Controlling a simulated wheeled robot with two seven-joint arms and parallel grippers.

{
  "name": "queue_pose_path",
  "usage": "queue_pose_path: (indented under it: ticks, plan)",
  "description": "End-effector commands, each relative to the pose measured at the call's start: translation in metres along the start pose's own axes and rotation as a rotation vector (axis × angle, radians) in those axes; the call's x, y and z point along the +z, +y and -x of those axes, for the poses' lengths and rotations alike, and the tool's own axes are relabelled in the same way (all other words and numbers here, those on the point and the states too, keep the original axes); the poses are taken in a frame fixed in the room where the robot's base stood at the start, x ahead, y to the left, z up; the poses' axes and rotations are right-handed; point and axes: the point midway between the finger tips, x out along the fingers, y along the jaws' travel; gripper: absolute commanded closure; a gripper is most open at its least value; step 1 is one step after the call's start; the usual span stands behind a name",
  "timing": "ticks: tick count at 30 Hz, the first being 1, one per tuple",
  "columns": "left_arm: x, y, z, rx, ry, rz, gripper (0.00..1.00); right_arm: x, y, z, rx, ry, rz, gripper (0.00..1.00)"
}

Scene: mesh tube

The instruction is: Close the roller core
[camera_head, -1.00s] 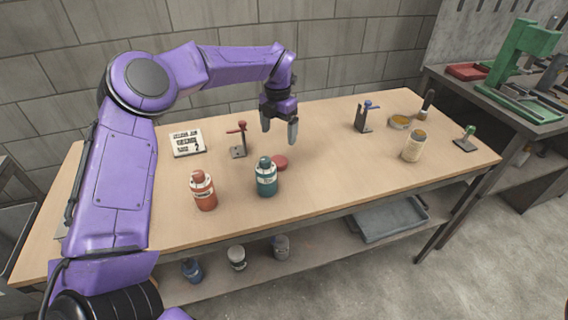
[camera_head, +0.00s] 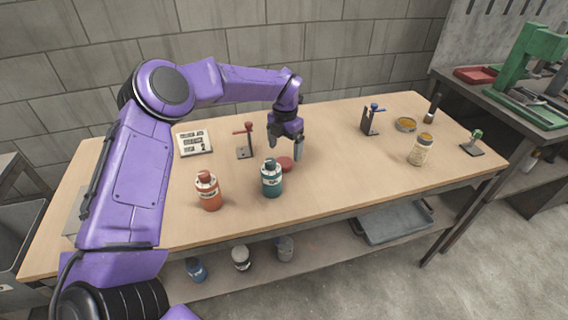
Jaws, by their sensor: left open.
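I cannot tell for certain which thing is the roller core. A pale cylinder (camera_head: 420,151) with an orange-yellow top stands upright at the right of the table. A flat red disc (camera_head: 286,164) lies on the table just behind the teal bottle. My left gripper (camera_head: 285,150) is open and points down. Its fingers are just above and behind the red disc, and nothing shows between them. Whether a fingertip touches the disc cannot be told. My right gripper is not in view.
A red bottle (camera_head: 207,190) and a teal bottle (camera_head: 271,178) stand at the front. A red-handled stand (camera_head: 243,141), a blue-handled stand (camera_head: 370,119), a sign (camera_head: 194,143) and a round tin (camera_head: 405,125) are farther back. The table (camera_head: 340,180) is clear at centre right.

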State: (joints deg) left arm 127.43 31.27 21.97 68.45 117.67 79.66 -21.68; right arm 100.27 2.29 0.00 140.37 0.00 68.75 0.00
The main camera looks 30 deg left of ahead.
Motion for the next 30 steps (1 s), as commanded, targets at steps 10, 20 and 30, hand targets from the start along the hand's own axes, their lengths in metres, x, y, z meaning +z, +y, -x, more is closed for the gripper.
queue_pose_path:
  ticks: [10, 20, 30]
  plan:
    - [-0.003, 0.002, -0.045, 0.001, 0.002, 0.0, 0.09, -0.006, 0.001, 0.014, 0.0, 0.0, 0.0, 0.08]
    - [-0.003, 0.003, -0.052, 0.001, -0.001, 0.001, 0.09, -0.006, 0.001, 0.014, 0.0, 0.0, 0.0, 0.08]
    - [-0.003, 0.003, -0.051, 0.001, -0.001, 0.001, 0.66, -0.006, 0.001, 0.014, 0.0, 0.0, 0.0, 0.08]
